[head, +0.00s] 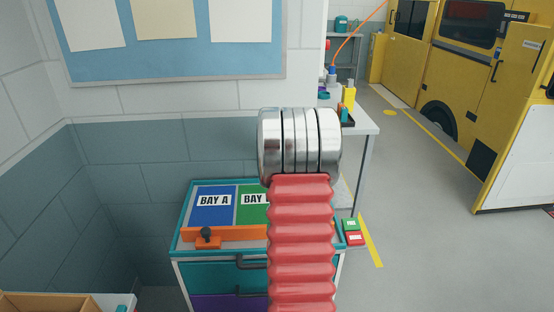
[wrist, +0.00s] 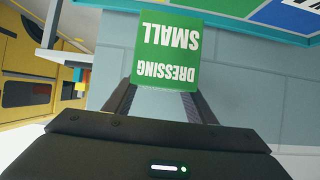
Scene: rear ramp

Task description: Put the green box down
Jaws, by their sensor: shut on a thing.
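A green box (wrist: 150,52) with white lettering, "DRESSING SMALL", shows upside down in the wrist view. My gripper (wrist: 163,92) is shut on it, with a dark finger at each side. The trolley top has a blue area (head: 213,213) marked BAY A and a green area (head: 252,211) whose label reads "BAY" before my arm covers it. In the wrist view, part of the trolley (wrist: 240,27) shows at the upper right, apart from the box. In the head view my red arm hides the gripper, the held box and the right part of the trolley top.
An orange piece with a black knob (head: 207,241) stands at the trolley's front left. Small green (head: 350,225) and red (head: 356,239) items sit at its right side. A workbench (head: 365,125) stands behind. A yellow vehicle (head: 455,75) is at the right, with open floor between.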

